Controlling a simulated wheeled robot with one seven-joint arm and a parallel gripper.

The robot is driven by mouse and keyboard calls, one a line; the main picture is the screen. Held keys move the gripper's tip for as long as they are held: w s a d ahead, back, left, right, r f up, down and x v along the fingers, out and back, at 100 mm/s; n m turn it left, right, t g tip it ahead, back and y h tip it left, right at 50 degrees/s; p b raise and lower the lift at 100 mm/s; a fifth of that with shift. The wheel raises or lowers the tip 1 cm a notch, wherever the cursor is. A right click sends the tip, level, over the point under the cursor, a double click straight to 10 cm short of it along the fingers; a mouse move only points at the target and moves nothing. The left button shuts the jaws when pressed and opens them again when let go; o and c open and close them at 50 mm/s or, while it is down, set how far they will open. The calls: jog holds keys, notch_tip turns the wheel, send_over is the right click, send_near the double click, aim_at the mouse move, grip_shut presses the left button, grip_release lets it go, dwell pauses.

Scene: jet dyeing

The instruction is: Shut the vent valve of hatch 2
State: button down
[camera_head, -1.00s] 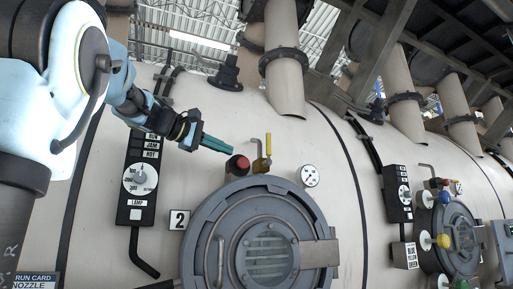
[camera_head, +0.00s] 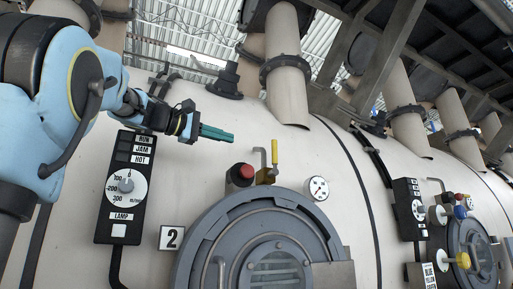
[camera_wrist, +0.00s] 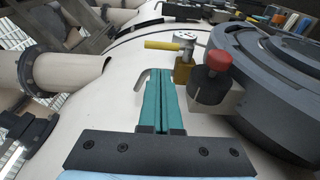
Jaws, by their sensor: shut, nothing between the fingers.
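The vent valve of hatch 2 has a yellow lever (camera_head: 275,152) on a brass body (camera_head: 265,177), with a thin bent grey pipe beside it. In the head view the lever stands upright. The yellow lever (camera_wrist: 162,45) and brass body (camera_wrist: 183,72) also show in the wrist view, beyond my fingertips. Hatch 2 (camera_head: 262,235) is a round grey door below the valve, with a "2" plate (camera_head: 171,238) to its left. My gripper (camera_head: 232,137) has green fingers, shut and empty. It points right, up and left of the valve. The fingers (camera_wrist: 160,72) seem apart from the valve.
A red-topped black knob (camera_head: 240,175) stands just left of the valve. A round gauge (camera_head: 318,188) is to its right. A black control panel (camera_head: 125,187) hangs at left. A second hatch (camera_head: 470,245) with coloured knobs is at right. Large pipes (camera_head: 288,75) rise above.

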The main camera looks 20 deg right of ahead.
jog(key=p, duration=0.3)
send_near(275, 152)
jog(key=w+d+r, duration=0.1)
jog(key=w+d, duration=0.1)
jog(key=d, duration=0.3)
jog(key=shift+w+d+p, duration=0.3)
jog(key=shift+d, duration=0.15)
